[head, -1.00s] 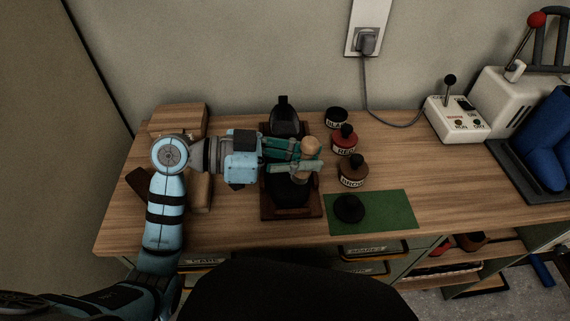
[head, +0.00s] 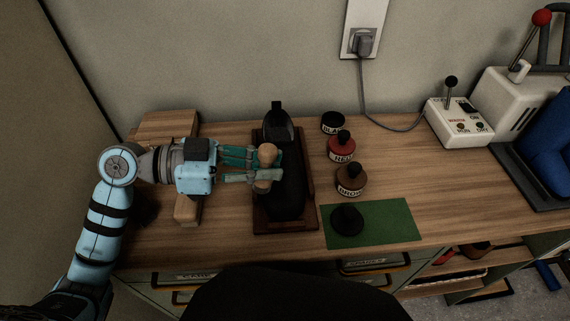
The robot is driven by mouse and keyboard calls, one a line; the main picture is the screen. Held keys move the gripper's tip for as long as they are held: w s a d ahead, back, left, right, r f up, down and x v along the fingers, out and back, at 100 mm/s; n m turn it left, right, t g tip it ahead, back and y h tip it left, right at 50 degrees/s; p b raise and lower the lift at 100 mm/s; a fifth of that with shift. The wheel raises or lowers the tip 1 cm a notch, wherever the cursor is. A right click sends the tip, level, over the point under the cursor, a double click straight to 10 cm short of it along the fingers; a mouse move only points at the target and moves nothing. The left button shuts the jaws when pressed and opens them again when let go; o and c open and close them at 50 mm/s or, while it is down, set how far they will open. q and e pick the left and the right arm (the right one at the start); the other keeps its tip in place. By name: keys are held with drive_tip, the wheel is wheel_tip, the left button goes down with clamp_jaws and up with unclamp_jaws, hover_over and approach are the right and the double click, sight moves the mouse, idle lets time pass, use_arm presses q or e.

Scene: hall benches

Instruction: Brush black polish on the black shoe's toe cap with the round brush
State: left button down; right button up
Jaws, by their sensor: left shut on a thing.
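The black shoe (head: 287,193) sits on a dark wooden stand (head: 301,218) in the middle of the bench, its tall collar and tab toward the wall. My left gripper (head: 266,168) is shut on the round brush, whose pale wooden knob (head: 267,154) shows above the fingers. The brush is over the left side of the shoe; I cannot tell whether its bristles touch. The black polish jar (head: 333,123) stands at the back, looking open and dark on top. My right gripper is not in view.
A red jar (head: 341,149) and a brown jar (head: 351,181), both with knobbed lids, stand right of the shoe. A black knobbed lid (head: 347,219) lies on a green mat (head: 391,222). Wooden blocks (head: 168,124) are at left. A lever box (head: 459,122) stands at right.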

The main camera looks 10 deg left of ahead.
use_arm(q)
drive_tip(key=shift+s+d, duration=0.2)
